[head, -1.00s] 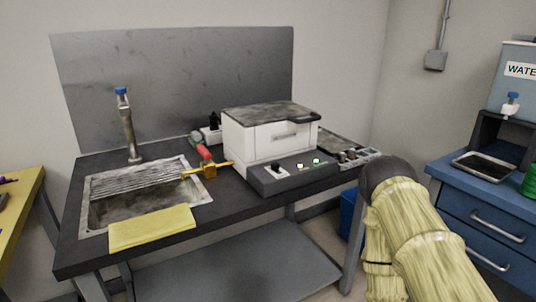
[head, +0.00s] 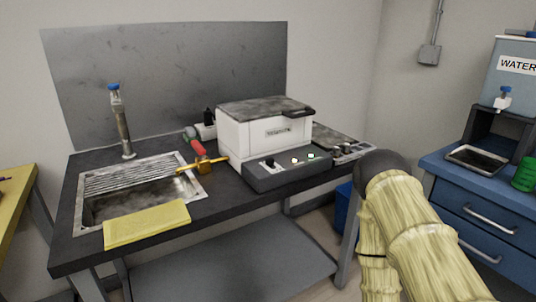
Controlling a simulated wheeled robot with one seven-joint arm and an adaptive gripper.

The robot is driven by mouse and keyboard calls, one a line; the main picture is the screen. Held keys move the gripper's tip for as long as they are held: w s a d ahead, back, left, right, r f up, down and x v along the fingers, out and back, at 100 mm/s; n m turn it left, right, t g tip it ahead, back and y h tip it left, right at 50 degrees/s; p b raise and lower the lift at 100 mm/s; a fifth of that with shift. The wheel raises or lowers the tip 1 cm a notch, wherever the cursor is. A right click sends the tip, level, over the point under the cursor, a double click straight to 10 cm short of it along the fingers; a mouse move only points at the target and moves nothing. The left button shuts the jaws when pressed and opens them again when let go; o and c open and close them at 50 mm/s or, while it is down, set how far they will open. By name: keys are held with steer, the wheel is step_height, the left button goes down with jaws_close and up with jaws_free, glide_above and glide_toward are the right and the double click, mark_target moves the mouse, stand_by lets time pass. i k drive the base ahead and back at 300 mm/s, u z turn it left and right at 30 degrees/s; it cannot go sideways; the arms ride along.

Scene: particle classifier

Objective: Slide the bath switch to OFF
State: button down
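The bath is a white box-shaped unit (head: 240,130) with a closed grey lid, standing on the dark bench. Along its front is a dark control panel (head: 290,174) with a black knob or switch (head: 269,162) at the left and two small lit indicators (head: 302,158) to the right. The switch's position is too small to read. My arm, in a yellowish sleeve, rises at the lower right, apart from the bench's right end. My gripper is not visible in this view.
A sink (head: 140,202) with a yellow cloth (head: 147,224) on its front edge is at the bench's left. Blue drawers (head: 490,215) with a water tank (head: 515,75) stand right.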

mark_target(269, 161)
steer(key=z, duration=2.1)
steer(key=k, duration=1.35)
steer(key=u, duration=1.85)
steer(key=i, duration=1)
